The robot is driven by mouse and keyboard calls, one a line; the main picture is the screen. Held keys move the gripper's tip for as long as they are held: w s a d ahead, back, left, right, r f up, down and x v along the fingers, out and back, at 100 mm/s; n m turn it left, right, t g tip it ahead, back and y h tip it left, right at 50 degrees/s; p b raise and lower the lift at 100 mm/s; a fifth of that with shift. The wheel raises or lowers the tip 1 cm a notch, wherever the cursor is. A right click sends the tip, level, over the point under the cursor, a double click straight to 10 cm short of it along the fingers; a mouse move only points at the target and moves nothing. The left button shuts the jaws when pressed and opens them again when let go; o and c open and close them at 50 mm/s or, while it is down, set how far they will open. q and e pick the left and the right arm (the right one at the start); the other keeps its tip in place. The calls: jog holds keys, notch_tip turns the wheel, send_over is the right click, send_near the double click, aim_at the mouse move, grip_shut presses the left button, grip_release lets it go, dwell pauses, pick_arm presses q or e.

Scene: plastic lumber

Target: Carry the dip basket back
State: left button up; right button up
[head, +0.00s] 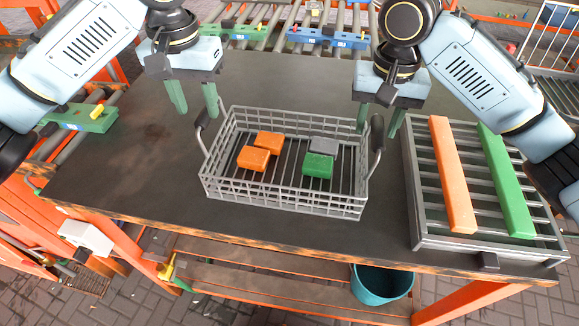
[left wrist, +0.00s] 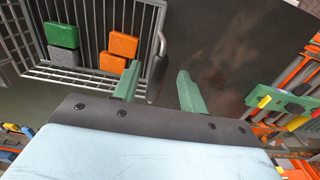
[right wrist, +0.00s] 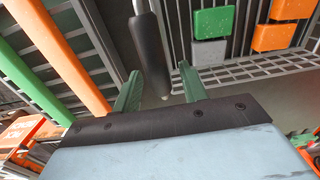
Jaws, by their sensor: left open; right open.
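The dip basket (head: 284,203) is a grey wire basket standing on the dark table, with a black-gripped handle at each end. It holds two orange blocks (head: 253,158), a green block (head: 318,165) and a grey block (head: 324,146). My left gripper (head: 192,108) is open above the table, just behind the left handle (head: 202,120); the left wrist view shows this handle (left wrist: 157,78) beside one finger. My right gripper (head: 378,118) is open near the right handle (head: 377,133). In the right wrist view this handle (right wrist: 150,52) appears between the fingers; contact cannot be told.
A grey slatted rack (head: 425,205) at the right holds a long orange bar (head: 453,175) and a long green bar (head: 507,180). Roller conveyors (head: 300,20) lie behind the table. A teal bucket (head: 382,284) stands below the front edge. The table's left part is clear.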

pick_arm(q)
notch_tip(320, 180, up, 7)
pick_arm(e)
notch_tip(320, 180, up, 12)
dwell(0.7)
dwell(0.4)
